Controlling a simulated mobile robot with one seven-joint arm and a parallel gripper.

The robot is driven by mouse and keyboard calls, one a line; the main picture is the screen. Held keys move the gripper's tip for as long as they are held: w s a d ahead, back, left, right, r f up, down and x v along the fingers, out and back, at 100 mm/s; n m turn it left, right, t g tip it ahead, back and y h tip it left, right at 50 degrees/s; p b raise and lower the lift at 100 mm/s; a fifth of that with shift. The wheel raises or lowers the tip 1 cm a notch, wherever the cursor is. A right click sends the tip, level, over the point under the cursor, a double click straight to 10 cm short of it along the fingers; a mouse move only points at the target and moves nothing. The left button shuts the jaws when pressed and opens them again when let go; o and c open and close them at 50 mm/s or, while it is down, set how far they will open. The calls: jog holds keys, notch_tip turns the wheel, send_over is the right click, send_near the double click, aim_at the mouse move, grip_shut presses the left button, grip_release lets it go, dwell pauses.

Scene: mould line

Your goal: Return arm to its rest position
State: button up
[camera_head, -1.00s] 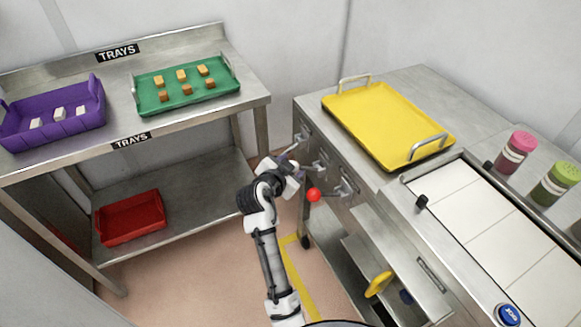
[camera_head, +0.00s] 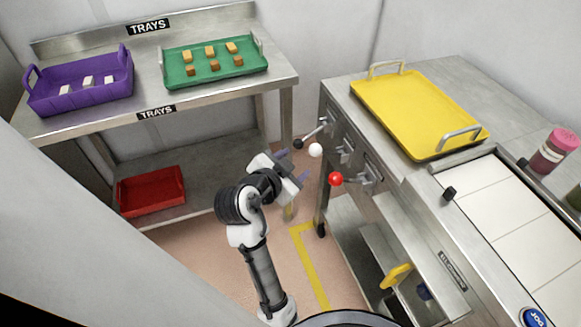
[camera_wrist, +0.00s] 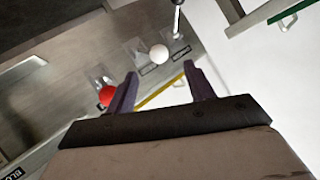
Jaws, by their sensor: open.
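My gripper (camera_head: 293,167) is open and empty, held in the air left of the steel cabinet's lever panel. In the wrist view its two dark purple fingers (camera_wrist: 161,88) stand apart with nothing between them. My arm is bent and reaches up from the bottom of the head view. Beyond the gripper are a lever with a white knob (camera_head: 315,150), one with a red knob (camera_head: 336,179) and one with a black knob (camera_head: 298,144).
A yellow tray (camera_head: 415,105) lies on the cabinet top, beside a white-tiled conveyor (camera_head: 490,215). The rack at left holds a purple tray (camera_head: 80,100) with white blocks, a green tray (camera_head: 200,79) with orange-brown blocks, and a red tray (camera_head: 151,192) below. Floor between them is clear.

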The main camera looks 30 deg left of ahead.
jog(key=shift+s+r, duration=0.1)
jog(key=shift+s, duration=0.2)
